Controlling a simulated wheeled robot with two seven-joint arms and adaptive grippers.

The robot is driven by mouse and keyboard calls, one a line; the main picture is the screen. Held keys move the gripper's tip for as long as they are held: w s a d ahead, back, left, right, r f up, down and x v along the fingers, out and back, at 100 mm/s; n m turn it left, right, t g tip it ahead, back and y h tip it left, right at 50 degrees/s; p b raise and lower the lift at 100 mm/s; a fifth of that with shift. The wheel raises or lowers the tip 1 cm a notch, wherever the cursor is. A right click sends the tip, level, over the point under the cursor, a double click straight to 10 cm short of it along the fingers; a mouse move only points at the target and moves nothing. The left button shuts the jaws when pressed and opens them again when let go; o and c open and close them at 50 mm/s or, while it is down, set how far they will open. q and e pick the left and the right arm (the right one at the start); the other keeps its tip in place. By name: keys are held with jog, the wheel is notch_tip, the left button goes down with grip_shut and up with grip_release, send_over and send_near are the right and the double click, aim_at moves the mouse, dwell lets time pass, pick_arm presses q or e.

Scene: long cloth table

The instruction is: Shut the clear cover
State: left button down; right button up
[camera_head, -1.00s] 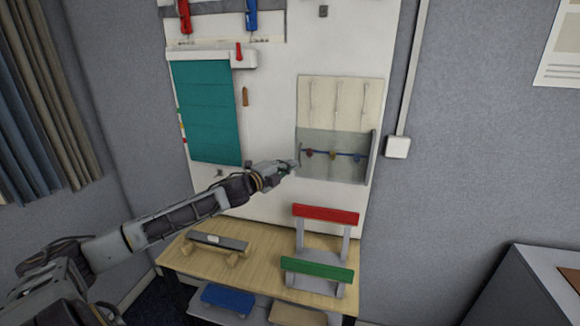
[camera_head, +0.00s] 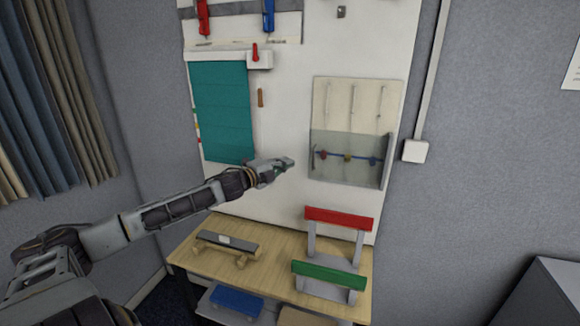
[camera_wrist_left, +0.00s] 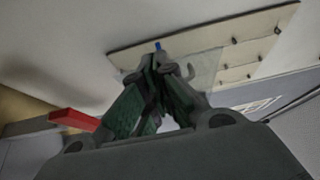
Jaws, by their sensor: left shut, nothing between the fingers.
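The clear cover (camera_head: 342,174) is a see-through grey panel at the lower half of a pale wooden board (camera_head: 335,97) on the white wall panel. A blue bar with several coloured knobs shows through it. The top half of the board, with upright rods, is uncovered. My left gripper (camera_head: 289,162) is shut and empty, just left of the cover's left edge, with a small gap in the picture; I cannot tell the depth. In the left wrist view the shut fingers (camera_wrist_left: 160,75) point toward the board, and part of the cover (camera_wrist_left: 208,68) shows behind them. My right gripper is not in view.
A teal blind (camera_head: 222,110) hangs left of the board. Below stands a wooden table (camera_head: 275,250) with a red-topped rack (camera_head: 338,218), a green-topped rack (camera_head: 328,275) and a grey bar (camera_head: 227,242). A white wall box (camera_head: 415,151) is at the right.

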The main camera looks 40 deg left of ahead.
pick_arm(q)
jog(key=shift+s+a, duration=0.2)
jog(key=shift+a, duration=1.1)
